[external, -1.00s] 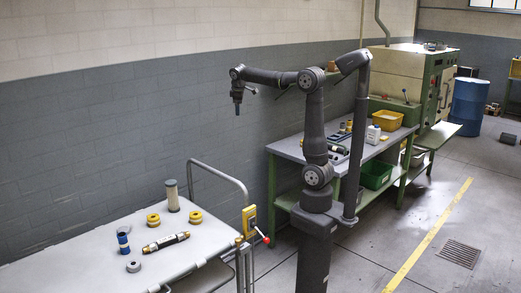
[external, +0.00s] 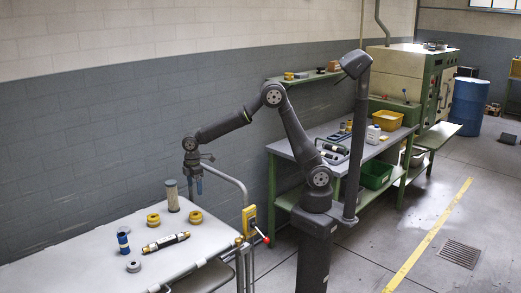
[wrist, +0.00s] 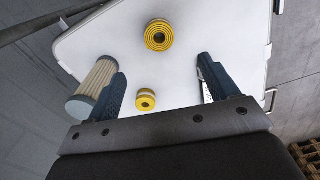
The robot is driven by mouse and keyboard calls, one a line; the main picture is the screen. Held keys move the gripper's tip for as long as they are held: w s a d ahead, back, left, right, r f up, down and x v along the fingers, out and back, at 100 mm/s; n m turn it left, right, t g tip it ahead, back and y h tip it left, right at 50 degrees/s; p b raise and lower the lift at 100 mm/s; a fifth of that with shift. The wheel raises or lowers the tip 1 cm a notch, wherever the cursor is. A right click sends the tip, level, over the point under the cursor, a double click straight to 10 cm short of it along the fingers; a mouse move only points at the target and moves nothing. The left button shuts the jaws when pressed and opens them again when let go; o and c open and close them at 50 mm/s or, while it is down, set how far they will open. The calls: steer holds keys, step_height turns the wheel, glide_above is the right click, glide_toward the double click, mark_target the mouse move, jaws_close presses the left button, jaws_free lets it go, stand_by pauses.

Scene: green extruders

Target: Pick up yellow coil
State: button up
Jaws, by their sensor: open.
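Two yellow coils rest on the white cart top: one (external: 153,220) near the middle and one (external: 196,216) near the right end. In the wrist view a larger-looking yellow coil (wrist: 158,35) shows at the top, and a smaller-looking yellow coil (wrist: 146,99) sits lower, between the fingers. My gripper (external: 197,186) points down above the right end of the cart, above the right coil in the external view. Its fingers (wrist: 162,66) are apart in the wrist view, with nothing held between them.
A tall beige filter cylinder (external: 172,195) stands on the cart top (external: 90,255), close to my gripper; it shows left of the fingers in the wrist view (wrist: 95,88). A cart handle (external: 222,174) rises behind.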

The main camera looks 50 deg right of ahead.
mark_target(197, 214)
steer(key=f, duration=1.6)
steer(key=shift+w, duration=0.2)
steer(key=shift+c, duration=0.3)
steer(key=shift+r, duration=0.1)
steer(key=c, duration=1.1)
